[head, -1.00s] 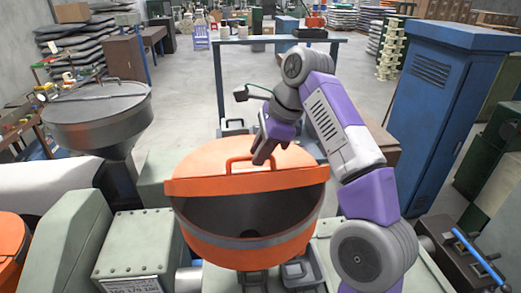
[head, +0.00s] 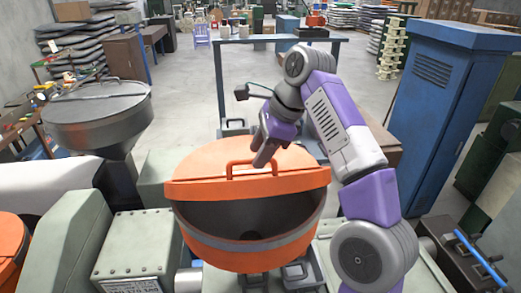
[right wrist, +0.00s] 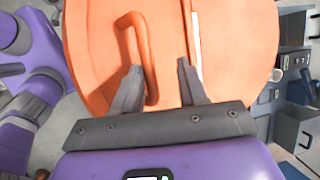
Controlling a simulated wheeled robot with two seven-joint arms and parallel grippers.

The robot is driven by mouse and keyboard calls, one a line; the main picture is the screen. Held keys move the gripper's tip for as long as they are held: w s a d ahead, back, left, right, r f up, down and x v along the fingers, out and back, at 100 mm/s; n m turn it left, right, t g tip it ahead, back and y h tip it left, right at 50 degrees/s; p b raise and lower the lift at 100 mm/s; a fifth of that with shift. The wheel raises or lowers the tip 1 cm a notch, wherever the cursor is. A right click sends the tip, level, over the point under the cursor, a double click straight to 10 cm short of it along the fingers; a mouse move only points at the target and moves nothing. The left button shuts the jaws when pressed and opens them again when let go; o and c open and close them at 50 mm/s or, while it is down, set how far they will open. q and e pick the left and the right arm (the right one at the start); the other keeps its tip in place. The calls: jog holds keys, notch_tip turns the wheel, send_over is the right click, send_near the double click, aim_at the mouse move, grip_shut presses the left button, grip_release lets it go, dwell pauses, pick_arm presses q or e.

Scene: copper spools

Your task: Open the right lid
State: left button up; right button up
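The orange hopper (head: 250,258) stands in the middle of the head view. Its orange lid (head: 200,165) is raised at the front edge, and the dark inside shows below it. The lid has an orange loop handle (head: 240,161); in the right wrist view the handle (right wrist: 128,30) is beside the left finger. My right gripper (head: 262,158) is over the lid at the handle. In the right wrist view its two fingers (right wrist: 158,80) are apart with orange surface between them; contact with the handle cannot be told. My left gripper is not in view.
A grey hopper (head: 100,125) with a closed lid stands at the left. Part of another orange hopper (head: 10,250) shows at the lower left edge. A blue cabinet (head: 440,100) stands right of my right arm. A blue frame (head: 218,80) is behind the orange hopper.

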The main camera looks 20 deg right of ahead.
jog(key=shift+v, duration=1.4)
jog(key=s+d, duration=0.8)
jog(key=d, duration=0.1)
